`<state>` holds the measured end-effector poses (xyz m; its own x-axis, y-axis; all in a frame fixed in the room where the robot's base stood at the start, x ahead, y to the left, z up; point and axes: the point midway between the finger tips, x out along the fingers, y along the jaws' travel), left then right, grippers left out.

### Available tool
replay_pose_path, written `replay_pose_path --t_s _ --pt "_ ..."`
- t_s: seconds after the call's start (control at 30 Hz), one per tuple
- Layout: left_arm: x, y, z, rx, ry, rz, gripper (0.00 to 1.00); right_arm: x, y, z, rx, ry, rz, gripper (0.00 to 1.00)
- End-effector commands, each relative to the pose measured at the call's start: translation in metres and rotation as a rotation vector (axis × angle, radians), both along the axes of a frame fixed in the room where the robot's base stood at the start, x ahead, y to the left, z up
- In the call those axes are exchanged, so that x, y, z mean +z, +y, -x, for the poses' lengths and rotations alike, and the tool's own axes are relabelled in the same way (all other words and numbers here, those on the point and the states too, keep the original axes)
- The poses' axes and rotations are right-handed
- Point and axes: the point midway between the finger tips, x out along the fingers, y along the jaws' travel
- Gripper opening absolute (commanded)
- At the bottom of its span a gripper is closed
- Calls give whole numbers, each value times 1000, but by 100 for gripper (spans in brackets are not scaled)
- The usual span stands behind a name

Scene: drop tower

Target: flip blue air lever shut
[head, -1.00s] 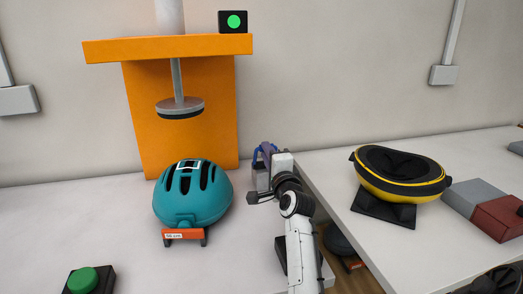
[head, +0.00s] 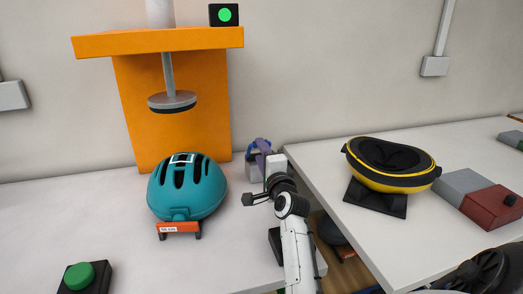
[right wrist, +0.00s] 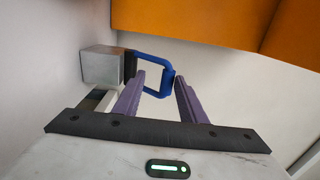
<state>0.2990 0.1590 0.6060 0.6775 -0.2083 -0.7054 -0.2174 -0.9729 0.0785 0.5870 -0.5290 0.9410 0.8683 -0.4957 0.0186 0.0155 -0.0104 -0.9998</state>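The blue air lever (right wrist: 155,73) is a loop-shaped handle on a grey metal block (right wrist: 102,65) by the wall. In the right wrist view it stands out to the right of the block. My right gripper (right wrist: 159,79) is open, its two purple fingers pointing at the lever, with the blue loop showing between and beyond their tips. I cannot tell whether they touch. In the head view the lever (head: 252,147) is partly hidden by my right gripper (head: 263,146), right of the orange tower. My left gripper is not in view.
The orange drop tower (head: 128,110) with its hanging striker (head: 172,102) stands to the left. A teal helmet (head: 188,188) is below it. A green button (head: 80,276) is at front left. A yellow and black shell (head: 392,175) stands on the right table (head: 360,250), across a gap.

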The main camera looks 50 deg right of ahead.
Motion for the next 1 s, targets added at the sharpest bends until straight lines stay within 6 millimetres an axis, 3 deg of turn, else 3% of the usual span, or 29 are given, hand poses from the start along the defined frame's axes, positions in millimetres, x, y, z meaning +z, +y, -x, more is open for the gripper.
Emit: replay_pose_path --t_s 0.03,0.57,0.67,1.0 --pt "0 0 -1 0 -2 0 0 -9 0 0 2 16 -8 36" --pt "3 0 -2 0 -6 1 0 -1 1 -1 5 9 -5 36" --pt "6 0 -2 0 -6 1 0 11 1 -1 4 4 -3 36" --pt "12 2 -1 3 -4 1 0 81 1 0 1 -7 0 36"
